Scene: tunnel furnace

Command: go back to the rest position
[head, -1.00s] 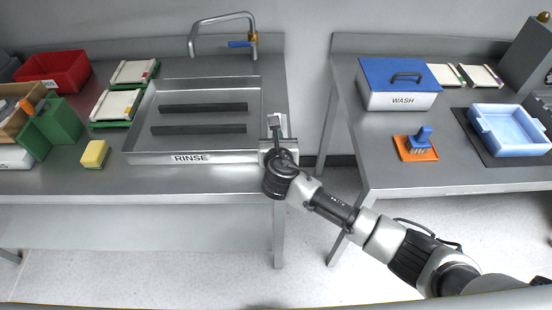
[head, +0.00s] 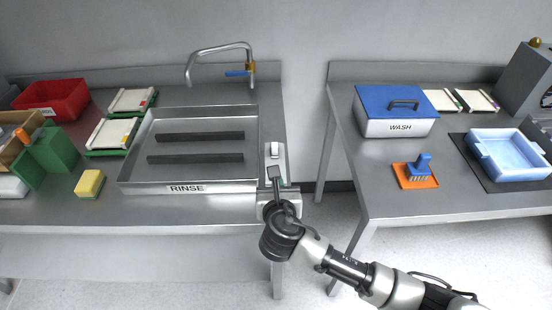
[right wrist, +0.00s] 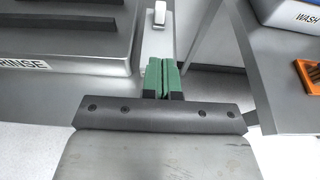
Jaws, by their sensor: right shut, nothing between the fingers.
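My right gripper (head: 275,172) hangs at the right end of the left counter, just in front of a small white switch (head: 273,150) on a pale plate. In the right wrist view its two green fingers (right wrist: 163,78) lie together with nothing between them. The switch (right wrist: 159,13) shows beyond the fingertips there, with a gap between. My left gripper is in neither current view.
The sink marked RINSE (head: 189,188) lies left of the gripper, with a faucet (head: 220,48) behind. A floor gap separates the counters. The right counter (head: 385,205) holds the WASH box (head: 399,128), a brush (head: 420,165) and a blue tub (head: 508,157).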

